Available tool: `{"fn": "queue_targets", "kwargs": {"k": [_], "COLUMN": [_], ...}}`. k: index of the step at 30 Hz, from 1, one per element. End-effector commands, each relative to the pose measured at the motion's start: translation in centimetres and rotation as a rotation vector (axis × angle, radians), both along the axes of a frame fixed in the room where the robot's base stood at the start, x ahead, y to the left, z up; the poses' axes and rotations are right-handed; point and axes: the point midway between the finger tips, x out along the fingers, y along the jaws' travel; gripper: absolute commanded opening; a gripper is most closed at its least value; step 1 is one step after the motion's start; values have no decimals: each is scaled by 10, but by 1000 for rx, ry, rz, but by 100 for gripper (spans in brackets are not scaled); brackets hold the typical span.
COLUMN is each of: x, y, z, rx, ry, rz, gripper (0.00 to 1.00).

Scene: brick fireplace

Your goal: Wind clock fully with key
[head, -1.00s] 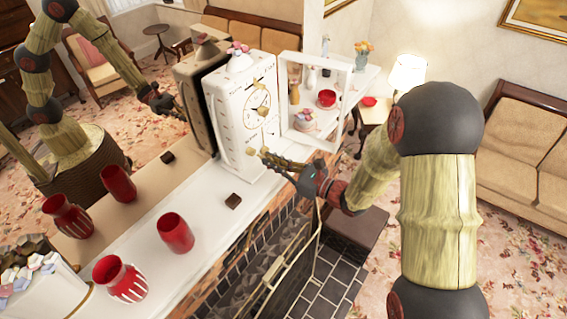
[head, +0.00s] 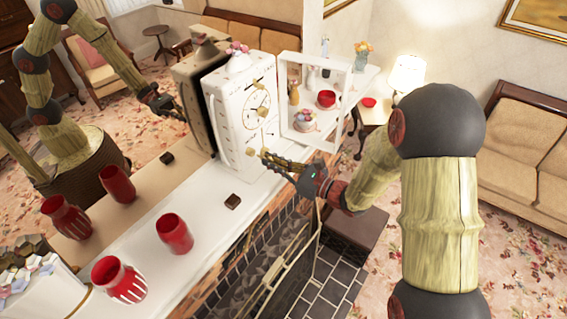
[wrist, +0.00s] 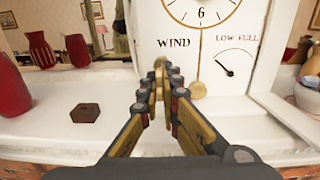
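The white clock (head: 226,118) stands on the mantel, its front towards my gripper (head: 268,158). In the wrist view the clock front (wrist: 240,40) carries the word WIND, part of the dial and a LOW–FULL gauge (wrist: 226,62). The gauge needle points up-left, towards the LOW side. A round gold pendulum bob (wrist: 197,90) hangs right of WIND. My gripper, also in the wrist view (wrist: 160,90), is shut on a gold key (wrist: 159,72) just below WIND. Its fingers hide the key's far end, so I cannot tell how deep it sits.
The clock's white-framed glass door (head: 347,100) stands open at the right. A small dark hexagonal box (head: 232,201) and red vases (head: 175,233) are on the mantel (head: 205,225). A mirror behind repeats them. A flower pot (head: 305,120) shows by the door.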

Motion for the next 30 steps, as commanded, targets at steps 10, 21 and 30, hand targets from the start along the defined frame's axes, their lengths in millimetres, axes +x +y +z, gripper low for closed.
{"fn": "queue_targets", "kwargs": {"k": [10, 21, 30], "x": [0, 1, 5], "y": [0, 3, 7], "z": [0, 0, -1], "rx": [0, 0, -1], "ry": [0, 0, 1], "rz": [0, 0, 1], "gripper": [0, 0, 0]}}
